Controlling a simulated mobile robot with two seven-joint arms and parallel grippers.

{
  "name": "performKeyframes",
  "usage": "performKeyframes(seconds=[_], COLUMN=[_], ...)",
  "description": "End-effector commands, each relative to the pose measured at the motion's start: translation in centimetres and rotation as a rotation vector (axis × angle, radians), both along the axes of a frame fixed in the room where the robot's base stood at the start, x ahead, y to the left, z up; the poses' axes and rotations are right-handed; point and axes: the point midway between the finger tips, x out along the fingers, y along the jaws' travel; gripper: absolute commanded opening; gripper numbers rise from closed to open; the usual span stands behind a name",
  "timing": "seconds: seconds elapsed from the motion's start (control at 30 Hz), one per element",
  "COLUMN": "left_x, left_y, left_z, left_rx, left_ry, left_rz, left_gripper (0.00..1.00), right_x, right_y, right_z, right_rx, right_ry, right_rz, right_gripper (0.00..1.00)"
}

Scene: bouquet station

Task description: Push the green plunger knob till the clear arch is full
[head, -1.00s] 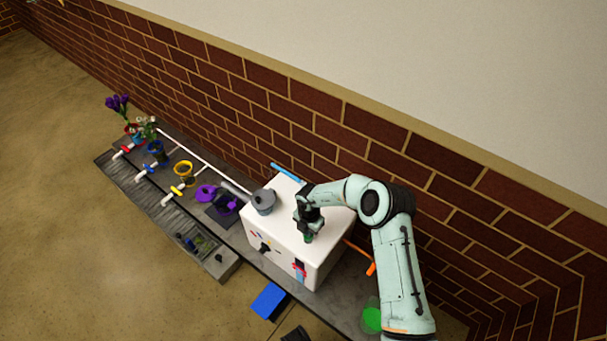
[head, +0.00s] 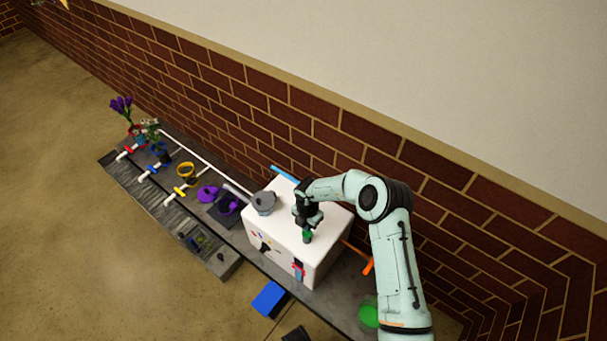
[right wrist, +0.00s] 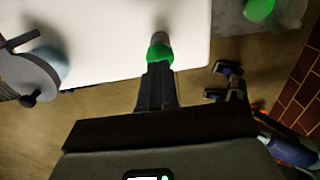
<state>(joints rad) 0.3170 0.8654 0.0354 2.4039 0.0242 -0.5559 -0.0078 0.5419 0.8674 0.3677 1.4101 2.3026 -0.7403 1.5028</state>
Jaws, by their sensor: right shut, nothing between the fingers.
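The green plunger knob (head: 307,238) stands on top of the white box (head: 275,225), towards its right side. It also shows in the right wrist view (right wrist: 160,53), just beyond my fingertips, with a greyish cylinder behind it. My right gripper (head: 306,224) is shut and empty, pointing down at the knob. Its fingertips (right wrist: 159,68) overlap the knob's edge in the right wrist view; I cannot tell whether they touch. The clear arch cannot be made out in either view. My left gripper is not in view.
A grey pot-like part (head: 265,203) sits on the box's left top. A purple cup (head: 207,194), yellow ring (head: 185,170) and flowers (head: 122,107) stand farther left on the bench. A green disc (head: 369,314) lies near my right arm. A brick wall (head: 330,130) runs behind.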

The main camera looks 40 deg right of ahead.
Motion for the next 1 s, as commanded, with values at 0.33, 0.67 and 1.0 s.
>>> performKeyframes(seconds=[0.33, 0.67, 1.0], left_x=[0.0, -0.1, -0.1], left_y=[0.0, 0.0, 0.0], left_z=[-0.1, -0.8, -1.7], left_rx=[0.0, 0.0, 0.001], left_ry=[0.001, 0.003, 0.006], left_rz=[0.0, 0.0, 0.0], left_gripper=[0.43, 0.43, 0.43], right_x=[0.0, -0.1, 0.0], right_y=[0.0, 0.0, 0.0], right_z=[-0.1, -1.2, -2.9], right_rx=[0.0, 0.0, 0.0], right_ry=[0.001, 0.002, 0.001], right_rz=[0.0, 0.0, -0.001], right_gripper=[0.0, 0.0, 0.0])
